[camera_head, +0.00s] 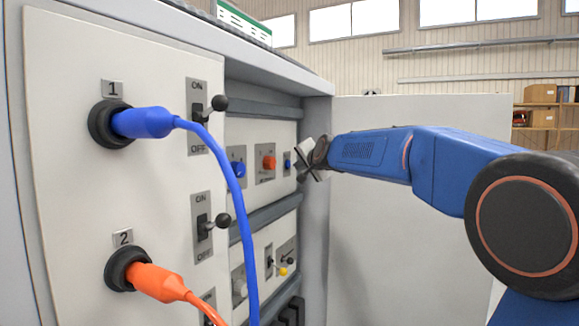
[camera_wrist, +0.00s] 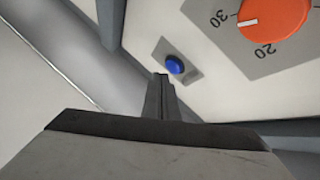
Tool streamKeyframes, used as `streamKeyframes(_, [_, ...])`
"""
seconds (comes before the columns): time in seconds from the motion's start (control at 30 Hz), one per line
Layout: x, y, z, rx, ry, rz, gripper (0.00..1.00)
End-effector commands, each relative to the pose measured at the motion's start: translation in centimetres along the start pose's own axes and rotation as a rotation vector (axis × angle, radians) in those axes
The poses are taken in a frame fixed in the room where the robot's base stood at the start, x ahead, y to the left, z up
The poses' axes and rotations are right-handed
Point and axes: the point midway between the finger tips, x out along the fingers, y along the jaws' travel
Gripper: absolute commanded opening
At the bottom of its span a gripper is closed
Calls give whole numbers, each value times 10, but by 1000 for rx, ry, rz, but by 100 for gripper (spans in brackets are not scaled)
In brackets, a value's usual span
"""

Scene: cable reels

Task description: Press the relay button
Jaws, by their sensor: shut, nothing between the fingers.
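A small round blue button (camera_wrist: 175,65) sits on a grey plate on the white panel in the wrist view. It also shows in the head view (camera_head: 287,164), to the right of an orange knob (camera_head: 269,163). I cannot read a label that names it as the relay button. My gripper (camera_wrist: 161,78) is shut and empty. In the wrist view its fingertips appear just left of and below the blue button; I cannot tell the gap to the panel. In the head view my gripper (camera_head: 312,160) is just right of the button, by the cabinet's right side.
The orange dial (camera_wrist: 272,27) is right of the button. A grey rail (camera_head: 264,215) runs below the panel. At left are ON/OFF levers (camera_head: 215,104), a blue plug (camera_head: 143,122) with its hanging cable, and an orange plug (camera_head: 158,281).

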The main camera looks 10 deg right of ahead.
Motion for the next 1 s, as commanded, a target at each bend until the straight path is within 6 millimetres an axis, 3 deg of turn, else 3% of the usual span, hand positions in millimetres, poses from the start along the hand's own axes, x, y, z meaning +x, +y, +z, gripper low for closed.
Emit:
streamKeyframes(0.37, [-2, 1, -2, -1, 1, 0, 0])
streamKeyframes(1.0, [-34, 25, -25, 0, 1, 0, 0])
